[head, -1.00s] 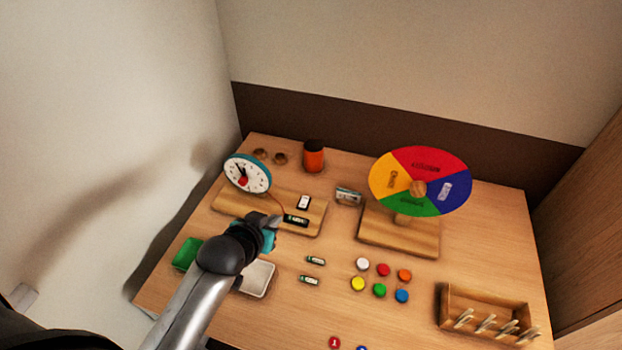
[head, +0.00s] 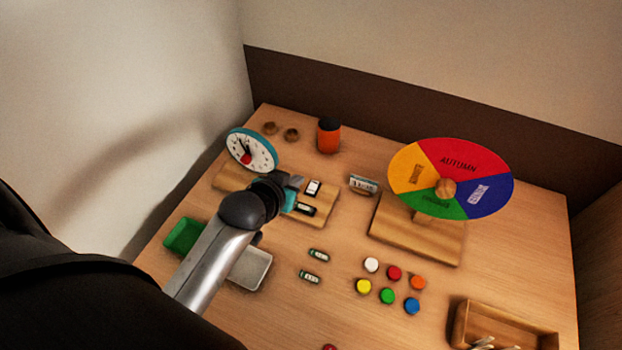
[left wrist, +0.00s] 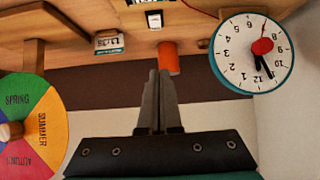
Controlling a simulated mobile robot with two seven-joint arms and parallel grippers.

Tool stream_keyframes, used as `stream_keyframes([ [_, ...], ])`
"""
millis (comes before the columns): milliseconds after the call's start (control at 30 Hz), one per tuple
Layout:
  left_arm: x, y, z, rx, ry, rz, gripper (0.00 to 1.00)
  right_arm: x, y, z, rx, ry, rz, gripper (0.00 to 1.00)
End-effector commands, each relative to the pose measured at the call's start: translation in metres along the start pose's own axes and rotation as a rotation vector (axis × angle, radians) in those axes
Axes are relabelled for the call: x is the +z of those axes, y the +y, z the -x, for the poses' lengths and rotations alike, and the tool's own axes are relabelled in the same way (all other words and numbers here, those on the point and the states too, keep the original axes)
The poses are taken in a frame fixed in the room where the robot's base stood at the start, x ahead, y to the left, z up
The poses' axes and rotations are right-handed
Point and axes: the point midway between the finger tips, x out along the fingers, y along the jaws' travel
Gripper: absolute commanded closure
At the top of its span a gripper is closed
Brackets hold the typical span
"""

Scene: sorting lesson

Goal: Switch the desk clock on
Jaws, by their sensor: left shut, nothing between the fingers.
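The desk clock (head: 251,150) has a white dial and teal rim and stands on a wooden base (head: 232,178). The clock also shows at the right of the left wrist view (left wrist: 252,52). A small white-and-black switch (head: 313,187) sits on the base's right part, with a dark battery holder (head: 305,208) in front of it. The switch also shows at the top of the left wrist view (left wrist: 154,20). My left gripper (head: 294,181) is shut and empty, over the base just left of the switch; whether it touches anything is unclear. My right gripper is not in view.
A season wheel (head: 467,160) stands to the right on its own base. Two loose batteries (head: 319,255), coloured discs (head: 388,296) and trays (head: 183,236) lie in front.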

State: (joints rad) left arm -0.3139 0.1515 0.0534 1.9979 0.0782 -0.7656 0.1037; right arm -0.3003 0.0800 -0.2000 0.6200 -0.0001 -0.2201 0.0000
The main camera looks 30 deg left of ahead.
Motion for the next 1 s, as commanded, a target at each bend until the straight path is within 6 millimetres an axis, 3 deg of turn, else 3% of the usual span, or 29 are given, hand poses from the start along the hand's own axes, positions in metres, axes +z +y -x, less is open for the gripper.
stream_keyframes([
  [600,0.001,0.001,-0.097,0.001,0.001,0.001,1.00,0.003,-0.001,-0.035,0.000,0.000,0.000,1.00],
  [800,0.021,0.001,-0.118,0.001,-0.001,0.000,1.00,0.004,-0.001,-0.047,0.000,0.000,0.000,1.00],
  [1000,0.029,0.001,-0.125,0.001,0.000,-0.001,1.00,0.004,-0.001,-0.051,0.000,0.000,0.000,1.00],
])
